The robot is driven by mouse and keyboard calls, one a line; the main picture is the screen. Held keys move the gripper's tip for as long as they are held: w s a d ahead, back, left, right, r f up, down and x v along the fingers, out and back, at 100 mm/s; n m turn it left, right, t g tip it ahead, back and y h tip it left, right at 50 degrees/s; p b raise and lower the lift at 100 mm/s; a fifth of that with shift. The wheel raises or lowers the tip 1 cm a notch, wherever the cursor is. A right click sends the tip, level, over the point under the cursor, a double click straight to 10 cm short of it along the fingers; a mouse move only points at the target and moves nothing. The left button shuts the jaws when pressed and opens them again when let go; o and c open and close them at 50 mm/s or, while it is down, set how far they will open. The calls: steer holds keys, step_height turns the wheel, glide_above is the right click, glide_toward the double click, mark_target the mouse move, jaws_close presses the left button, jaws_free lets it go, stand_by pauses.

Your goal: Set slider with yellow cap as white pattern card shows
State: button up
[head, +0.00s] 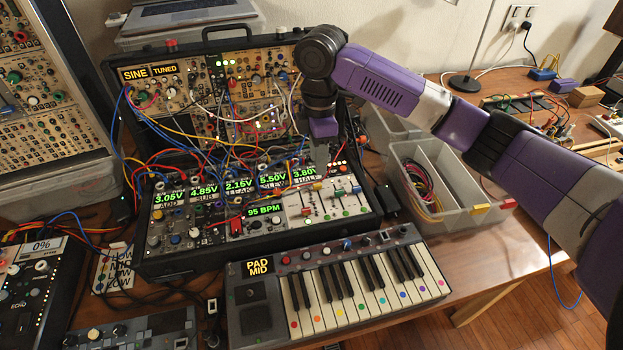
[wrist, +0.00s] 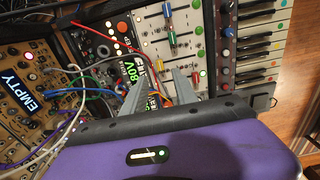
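The white slider panel (head: 330,205) is at the right end of the lower synth case, and it also shows in the wrist view (wrist: 181,22). My gripper (head: 319,160) points down just behind the panel.
Patch cables (head: 215,150) hang densely left of my gripper. A keyboard (head: 345,285) stands in front of the case. Grey bins (head: 440,175) with cables are to the right. A black box (head: 386,198) sits beside the case.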

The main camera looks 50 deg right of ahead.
mark_target(317, 184)
steer(key=shift+f, duration=3.9)
jaws_close()
